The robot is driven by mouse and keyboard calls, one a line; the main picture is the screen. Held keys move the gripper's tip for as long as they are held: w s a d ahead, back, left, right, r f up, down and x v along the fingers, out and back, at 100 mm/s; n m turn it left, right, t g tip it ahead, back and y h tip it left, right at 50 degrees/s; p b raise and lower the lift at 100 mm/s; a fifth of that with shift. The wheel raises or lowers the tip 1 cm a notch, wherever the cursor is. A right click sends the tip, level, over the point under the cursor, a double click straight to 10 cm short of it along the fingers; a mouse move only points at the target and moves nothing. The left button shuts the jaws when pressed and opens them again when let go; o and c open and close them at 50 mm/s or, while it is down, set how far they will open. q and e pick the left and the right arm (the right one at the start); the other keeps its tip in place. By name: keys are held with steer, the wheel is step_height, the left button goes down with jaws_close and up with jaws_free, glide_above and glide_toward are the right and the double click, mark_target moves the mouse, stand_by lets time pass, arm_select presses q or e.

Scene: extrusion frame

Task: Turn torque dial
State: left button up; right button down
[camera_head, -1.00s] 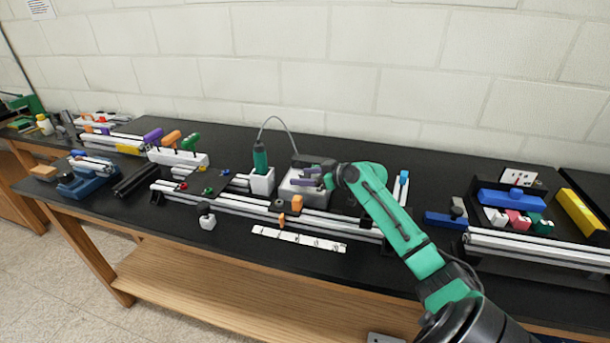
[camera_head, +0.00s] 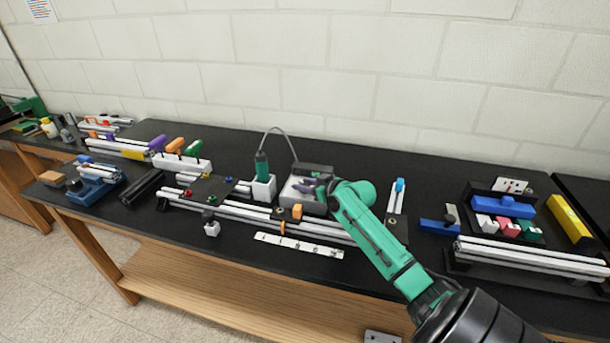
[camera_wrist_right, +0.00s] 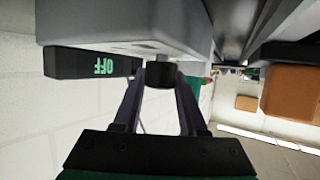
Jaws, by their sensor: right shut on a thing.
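The torque dial is a short black knob (camera_wrist_right: 161,75) on the pale grey controller box (camera_wrist_right: 115,22) in the right wrist view. My right gripper (camera_wrist_right: 161,82) is shut on it, one finger on each side. My left gripper is out of view.
A green screwdriver (camera_head: 262,165) stands in a white holder left of the box, with a cable looping from it. Aluminium rails (camera_head: 245,213) and an orange block (camera_head: 297,211) lie in front. A white strip (camera_head: 300,245) lies near the front edge.

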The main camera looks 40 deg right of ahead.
steer(key=m+h+p, duration=0.1)
steer(key=p, duration=0.1)
steer(key=m+h+p, duration=0.1)
steer(key=p, duration=0.1)
steer(key=shift+a+r+h, duration=0.1)
steer(key=shift+r+h, duration=0.15)
steer(key=shift+h, duration=0.05)
steer(key=shift+f+m+g+h+p, duration=0.2)
steer(key=shift+m+g+h+p, duration=0.15)
steer(key=shift+m+h, duration=0.4)
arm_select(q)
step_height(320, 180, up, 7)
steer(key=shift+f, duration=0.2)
arm_select(e)
steer(key=shift+m+h, duration=0.45)
steer(key=shift+h, duration=0.1)
steer(key=shift+f, duration=0.1)
steer(key=shift+c, duration=2.2)
jaws_free()
steer(key=b+v, duration=0.1)
steer(key=v, duration=1.3)
steer(key=shift+s+a, duration=0.15)
steer(key=shift+s, duration=0.05)
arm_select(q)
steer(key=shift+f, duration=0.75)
